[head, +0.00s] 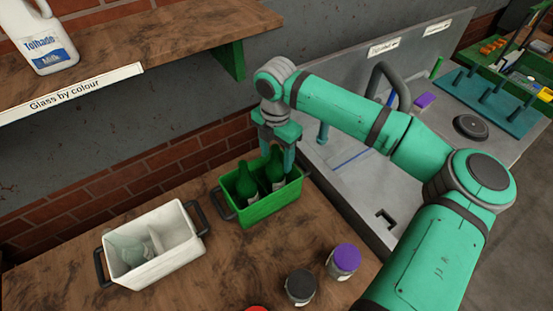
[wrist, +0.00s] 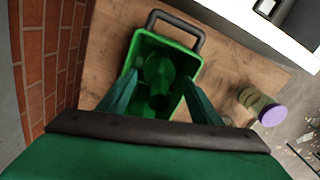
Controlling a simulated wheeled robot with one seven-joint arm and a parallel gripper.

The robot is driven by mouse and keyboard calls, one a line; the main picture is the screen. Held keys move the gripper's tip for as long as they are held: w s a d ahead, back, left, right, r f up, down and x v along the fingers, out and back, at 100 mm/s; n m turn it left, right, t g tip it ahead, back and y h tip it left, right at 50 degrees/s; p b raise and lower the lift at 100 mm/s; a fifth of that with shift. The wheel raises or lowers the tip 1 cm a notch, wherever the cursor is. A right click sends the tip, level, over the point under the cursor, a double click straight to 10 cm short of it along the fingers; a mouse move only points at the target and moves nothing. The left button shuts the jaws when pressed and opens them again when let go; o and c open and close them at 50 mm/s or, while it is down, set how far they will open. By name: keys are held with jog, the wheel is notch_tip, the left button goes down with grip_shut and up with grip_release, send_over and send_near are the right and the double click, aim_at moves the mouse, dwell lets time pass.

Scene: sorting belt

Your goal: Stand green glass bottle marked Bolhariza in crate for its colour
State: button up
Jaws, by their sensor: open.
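The green crate (head: 262,212) stands on the wooden bench with two green glass bottles upright in it. One green bottle (head: 245,184) is in its left part, apart from my gripper. The other green bottle (head: 275,168) is in the right part, directly below my gripper (head: 279,158). Neither label can be read, so I cannot tell which is marked Bolhariza. In the wrist view my gripper's fingers (wrist: 160,78) are open, spread over the crate (wrist: 186,62), with a green bottle (wrist: 158,72) between and below them.
A white crate (head: 160,262) with clear glass stands to the left. A purple-lidded jar (head: 344,262) and a dark-lidded jar (head: 300,287) stand in front. A shelf (head: 130,40) with a milk jug (head: 42,38) overhangs the back left. A grey panel and sink are at the right.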

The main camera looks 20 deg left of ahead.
notch_tip(320, 180, up, 10)
jog(key=shift+r, duration=0.15)
dwell(0.7)
